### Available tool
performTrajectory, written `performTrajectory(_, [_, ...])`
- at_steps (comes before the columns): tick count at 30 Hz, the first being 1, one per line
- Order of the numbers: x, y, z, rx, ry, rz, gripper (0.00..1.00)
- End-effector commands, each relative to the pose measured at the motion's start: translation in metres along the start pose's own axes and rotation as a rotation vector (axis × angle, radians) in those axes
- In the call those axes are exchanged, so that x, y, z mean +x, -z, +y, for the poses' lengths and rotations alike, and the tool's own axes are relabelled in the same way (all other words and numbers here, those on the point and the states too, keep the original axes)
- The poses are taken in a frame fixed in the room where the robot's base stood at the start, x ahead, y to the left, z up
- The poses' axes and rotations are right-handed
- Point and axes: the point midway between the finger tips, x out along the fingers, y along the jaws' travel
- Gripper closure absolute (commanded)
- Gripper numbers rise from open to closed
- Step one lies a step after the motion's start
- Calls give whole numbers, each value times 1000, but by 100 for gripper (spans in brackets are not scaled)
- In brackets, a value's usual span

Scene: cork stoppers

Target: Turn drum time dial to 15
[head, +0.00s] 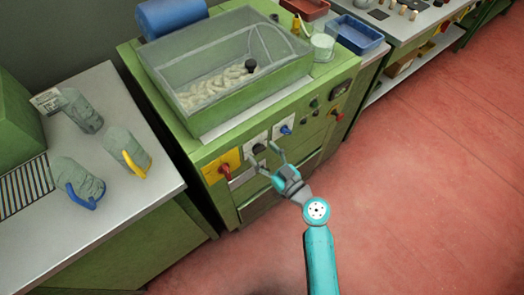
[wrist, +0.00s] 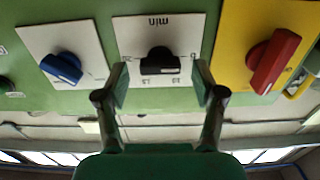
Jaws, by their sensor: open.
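The drum time dial (wrist: 160,62) is a black knob on a white plate marked "min", upside down in the wrist view. It sits on the green machine's front panel, and shows in the head view as a dark knob (head: 259,149) between the red and blue switches. Its pointer setting is too small to read surely. My gripper (wrist: 160,82) is open, with one finger on either side of the dial in the wrist view; contact is not visible. In the head view my gripper (head: 265,154) is in front of the panel at the dial.
A red switch on a yellow plate (wrist: 228,60) and a blue switch (wrist: 62,67) flank the dial closely. A glass-walled drum tank (head: 215,97) with cork pieces tops the machine.

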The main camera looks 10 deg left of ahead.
Motion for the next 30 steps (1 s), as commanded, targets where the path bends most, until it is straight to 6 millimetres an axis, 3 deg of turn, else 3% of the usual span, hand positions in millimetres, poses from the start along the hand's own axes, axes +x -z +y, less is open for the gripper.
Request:
performTrajectory(13, [11,0,0,0,-1,0,31])
performTrajectory(21, [11,0,0,0,-1,0,92])
performTrajectory(30, [11,0,0,26,-1,0,91])
